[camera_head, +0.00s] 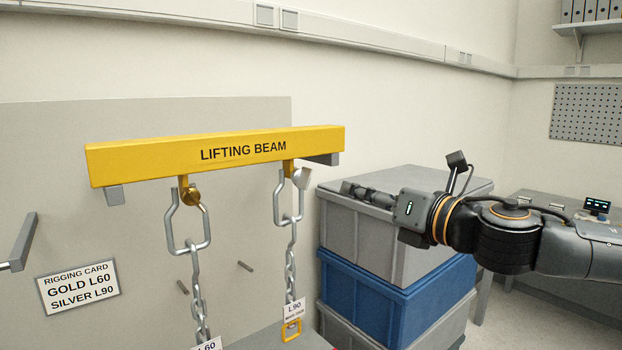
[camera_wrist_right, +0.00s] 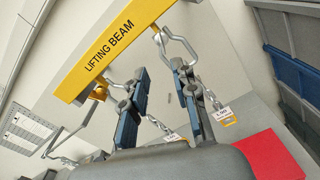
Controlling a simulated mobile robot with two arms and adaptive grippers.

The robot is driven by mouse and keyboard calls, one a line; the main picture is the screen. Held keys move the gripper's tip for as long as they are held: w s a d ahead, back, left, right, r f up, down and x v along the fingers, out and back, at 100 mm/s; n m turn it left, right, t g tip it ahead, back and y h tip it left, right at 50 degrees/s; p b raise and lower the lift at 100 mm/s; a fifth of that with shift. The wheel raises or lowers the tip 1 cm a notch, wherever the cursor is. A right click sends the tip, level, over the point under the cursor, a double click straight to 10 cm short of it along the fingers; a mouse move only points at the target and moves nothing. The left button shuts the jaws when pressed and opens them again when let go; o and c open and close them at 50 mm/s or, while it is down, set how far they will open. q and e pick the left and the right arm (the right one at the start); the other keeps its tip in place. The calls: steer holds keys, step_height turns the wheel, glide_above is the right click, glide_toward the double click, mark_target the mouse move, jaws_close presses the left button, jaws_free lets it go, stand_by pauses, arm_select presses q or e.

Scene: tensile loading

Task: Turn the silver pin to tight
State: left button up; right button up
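The silver pin (camera_head: 301,178) sits in the lug under the right part of the yellow lifting beam (camera_head: 215,156), at the top of a chain link (camera_head: 284,205). The chain below carries a tag (camera_head: 294,309) reading L90. My right gripper (camera_head: 346,188) is to the right of the pin, apart from it, pointing left. In the right wrist view its two fingers (camera_wrist_right: 160,70) are spread with nothing between them. My left gripper is in neither view.
A gold pin (camera_head: 190,195) holds the left chain link (camera_head: 187,230). A rigging card (camera_head: 78,287) reads GOLD L60, SILVER L90. Stacked grey and blue crates (camera_head: 390,298) stand below and behind my right gripper. Pegs (camera_head: 245,266) project from the grey panel behind.

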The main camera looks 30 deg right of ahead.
mark_target(310, 178)
steer(key=w+p, duration=0.2)
steer(key=w, duration=0.2)
steer(key=w+p, duration=0.3)
steer(key=w, duration=0.1)
steer(key=w+p, duration=0.3)
steer(key=w, duration=0.1)
steer(key=shift+w+a+r, duration=0.1)
steer(key=shift+w+a, duration=0.05)
steer(key=shift+a, duration=0.25)
steer(key=shift+w+a+f+p, duration=0.1)
steer(key=shift+w+f+p, duration=0.1)
steer(key=shift+w+p, duration=0.45)
steer(key=shift+w, duration=0.1)
jaws_close()
